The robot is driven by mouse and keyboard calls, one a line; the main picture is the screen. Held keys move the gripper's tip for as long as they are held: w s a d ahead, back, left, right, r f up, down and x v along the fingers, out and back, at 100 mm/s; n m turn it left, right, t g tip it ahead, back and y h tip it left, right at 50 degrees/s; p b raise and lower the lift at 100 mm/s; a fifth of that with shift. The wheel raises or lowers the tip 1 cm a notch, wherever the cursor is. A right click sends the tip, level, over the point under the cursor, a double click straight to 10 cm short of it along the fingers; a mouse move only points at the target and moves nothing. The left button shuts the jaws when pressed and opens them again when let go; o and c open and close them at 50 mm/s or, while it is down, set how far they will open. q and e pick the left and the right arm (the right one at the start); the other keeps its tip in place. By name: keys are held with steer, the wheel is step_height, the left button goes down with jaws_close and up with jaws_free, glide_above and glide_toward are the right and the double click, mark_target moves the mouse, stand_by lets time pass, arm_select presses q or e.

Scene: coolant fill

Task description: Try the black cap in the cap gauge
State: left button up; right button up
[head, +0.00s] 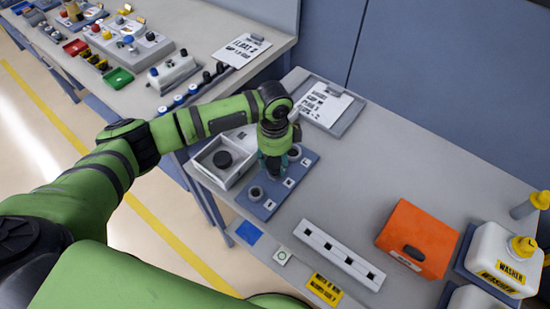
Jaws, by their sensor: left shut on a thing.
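The cap gauge is a blue-grey plate (268,209) with grey round fittings and small white labels, on the near left part of the grey table. One fitting (256,193) shows at its near end and another (294,153) at its far end. My left gripper (272,170) points down over the middle of the plate, between these two. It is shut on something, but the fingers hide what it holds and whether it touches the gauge. My right gripper is not in view.
A clipboard (327,105) lies behind the gauge. A white slotted block (338,255), an orange box (417,238) and a washer bottle (502,252) stand to the right. A second bench (215,30) with many parts is at the back left. The table's middle is clear.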

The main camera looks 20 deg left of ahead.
mark_target(274, 161)
arm_select(q)
steer(key=shift+p, duration=0.75)
stand_by(0.8)
steer(key=shift+f+b, duration=0.7)
steer(key=shift+f, duration=0.55)
stand_by(0.5)
steer(key=o, duration=1)
step_height(274, 161, up, 12)
steer(key=shift+a, duration=0.1)
stand_by(0.3)
